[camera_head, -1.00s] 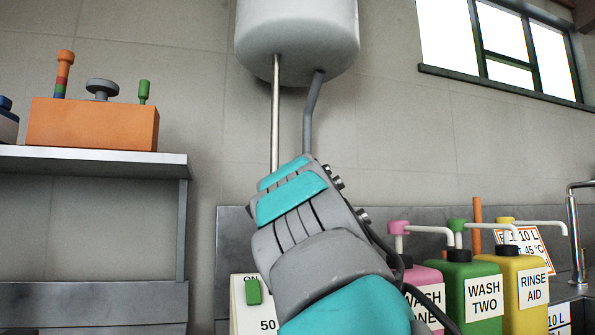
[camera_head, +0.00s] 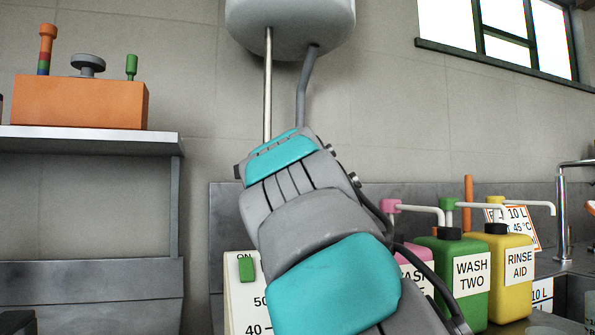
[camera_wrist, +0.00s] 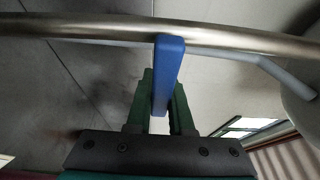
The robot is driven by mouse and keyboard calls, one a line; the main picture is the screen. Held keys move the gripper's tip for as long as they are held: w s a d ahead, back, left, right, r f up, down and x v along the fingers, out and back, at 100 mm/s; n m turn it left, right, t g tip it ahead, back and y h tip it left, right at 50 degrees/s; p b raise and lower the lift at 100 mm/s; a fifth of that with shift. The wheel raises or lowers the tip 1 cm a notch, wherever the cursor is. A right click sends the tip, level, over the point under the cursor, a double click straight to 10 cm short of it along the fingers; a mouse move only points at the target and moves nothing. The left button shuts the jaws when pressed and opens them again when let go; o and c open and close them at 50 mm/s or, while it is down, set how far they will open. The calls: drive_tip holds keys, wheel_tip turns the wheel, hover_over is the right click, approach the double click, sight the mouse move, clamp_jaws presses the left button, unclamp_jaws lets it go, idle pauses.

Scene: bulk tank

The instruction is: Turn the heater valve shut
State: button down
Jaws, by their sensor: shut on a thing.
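The heater valve's blue lever (camera_wrist: 168,75) shows in the wrist view, standing out from a shiny metal pipe (camera_wrist: 90,27). My gripper (camera_wrist: 161,95) has its two green fingers on either side of the lever and is shut on it. The lever's outer end lies between the fingers. In the head view the heater, a white tank (camera_head: 290,15), hangs on the wall at the top, with a thin metal pipe (camera_head: 268,85) and a grey bent pipe (camera_head: 305,90) below it. My arm hides the lever and the fingers there.
An orange box (camera_head: 80,102) stands on a metal shelf (camera_head: 90,140) at left. Green (camera_head: 455,275) and yellow (camera_head: 505,260) pump bottles, with a pink one partly hidden, stand right of my arm. A white panel with a green switch (camera_head: 246,270) is below left.

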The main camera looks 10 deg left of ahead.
drive_tip(key=c, duration=0.8)
unclamp_jaws()
drive_tip(key=shift+s, duration=0.1)
drive_tip(key=s+d+b, duration=0.1)
drive_tip(key=s, duration=0.6)
drive_tip(key=shift+s+d, duration=0.15)
drive_tip(key=shift+s, duration=0.1)
